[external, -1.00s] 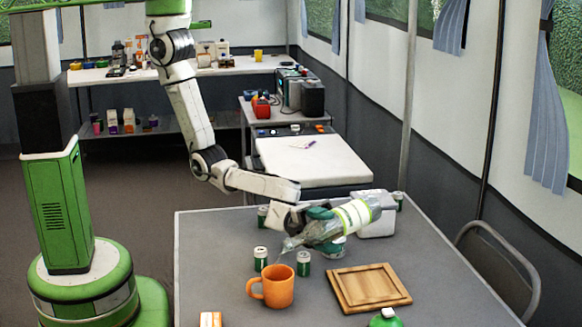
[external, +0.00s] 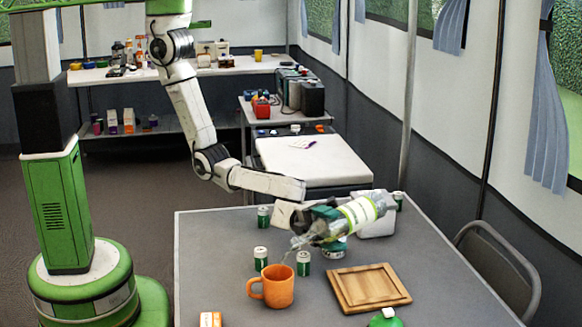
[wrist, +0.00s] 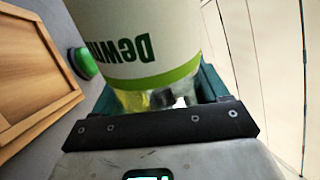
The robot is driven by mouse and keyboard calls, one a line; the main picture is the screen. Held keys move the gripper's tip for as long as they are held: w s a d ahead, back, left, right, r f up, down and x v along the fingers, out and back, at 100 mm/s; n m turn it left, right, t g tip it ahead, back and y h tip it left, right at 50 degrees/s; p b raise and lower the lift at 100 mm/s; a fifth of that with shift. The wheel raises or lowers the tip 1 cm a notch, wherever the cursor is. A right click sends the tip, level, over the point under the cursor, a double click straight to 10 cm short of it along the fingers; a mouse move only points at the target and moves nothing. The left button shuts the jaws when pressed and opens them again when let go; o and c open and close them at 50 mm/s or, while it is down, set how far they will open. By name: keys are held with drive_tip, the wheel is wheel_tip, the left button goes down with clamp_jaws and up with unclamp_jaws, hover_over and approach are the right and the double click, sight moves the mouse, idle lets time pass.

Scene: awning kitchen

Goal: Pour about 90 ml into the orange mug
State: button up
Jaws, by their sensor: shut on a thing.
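The orange mug (external: 272,287) stands upright on the grey table (external: 225,240). My gripper (external: 322,222) is shut on a clear bottle (external: 360,211) with a white and green label, held above the table behind and to the right of the mug. The bottle is tilted, its neck low and pointing left towards the mug. A thin clear stream seems to run from its mouth down to the mug. The mug's inside and its level cannot be made out. In the wrist view the bottle's label (wrist: 140,45) fills the middle, between the fingers.
Several small green and white cans stand near the mug, one (external: 303,263) just right of it. A wooden board (external: 368,288) lies right of the mug. A white box (external: 378,226) is behind the bottle. An orange and white carton (external: 210,319) is at the front edge.

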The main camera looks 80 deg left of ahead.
drive_tip(key=shift+m, duration=0.4)
idle(1.0)
drive_tip(key=n+t, duration=0.1)
drive_tip(key=n, duration=0.4)
drive_tip(key=shift+w+t+y, duration=0.15)
drive_tip(key=shift+t+y, duration=0.15)
drive_tip(key=shift+t, duration=0.1)
drive_tip(key=shift+w+a+r+n, duration=0.15)
drive_tip(key=shift+r+n, duration=0.2)
drive_tip(key=shift+n, duration=0.35)
drive_tip(key=shift+w+r+n+t+p, duration=0.1)
drive_tip(key=shift+n+t+p, duration=0.2)
drive_tip(key=shift+n+p, duration=0.1)
idle(0.3)
